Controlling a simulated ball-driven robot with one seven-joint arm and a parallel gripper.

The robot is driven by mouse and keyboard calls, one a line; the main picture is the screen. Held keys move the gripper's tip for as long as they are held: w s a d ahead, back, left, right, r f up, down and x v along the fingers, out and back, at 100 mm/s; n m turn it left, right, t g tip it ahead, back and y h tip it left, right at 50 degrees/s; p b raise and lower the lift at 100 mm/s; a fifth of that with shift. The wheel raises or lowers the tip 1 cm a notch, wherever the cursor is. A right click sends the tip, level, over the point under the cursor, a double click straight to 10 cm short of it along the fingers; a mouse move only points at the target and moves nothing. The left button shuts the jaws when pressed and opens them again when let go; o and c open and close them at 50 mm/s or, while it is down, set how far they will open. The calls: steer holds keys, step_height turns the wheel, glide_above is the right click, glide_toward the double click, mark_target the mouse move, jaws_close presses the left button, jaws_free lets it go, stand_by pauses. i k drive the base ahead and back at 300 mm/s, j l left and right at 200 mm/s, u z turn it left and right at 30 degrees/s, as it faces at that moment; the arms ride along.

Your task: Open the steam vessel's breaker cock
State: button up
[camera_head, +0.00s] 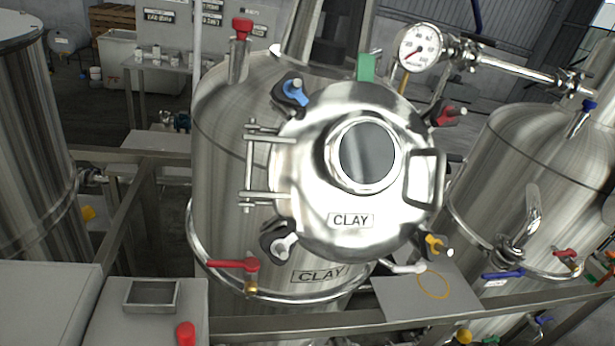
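The middle steel vessel (225,140) carries CLAY labels, and its round lid (300,180) is closed, with a sight glass (367,155). I read no steam label on any vessel and cannot tell which valve is the breaker cock. A red-capped fitting (242,30) stands on the CLAY vessel's upper left shoulder. A red lever (232,264) lies level on its front pipe. The right vessel (520,145) has a blue-handled fitting (582,118) on top, and a blue lever (502,274) and a red lever (565,254) low down. My gripper is not in view.
A pressure gauge (420,47) sits on a pipe behind the lid. Blue, red, yellow and grey lid clamps surround the lid. Another vessel (30,150) stands at left. A steel rail (340,325) and grey boxes (45,300) lie in front. A bench (165,62) stands behind.

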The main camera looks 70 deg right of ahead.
mark_target(571, 252)
steer(key=z, duration=3.4)
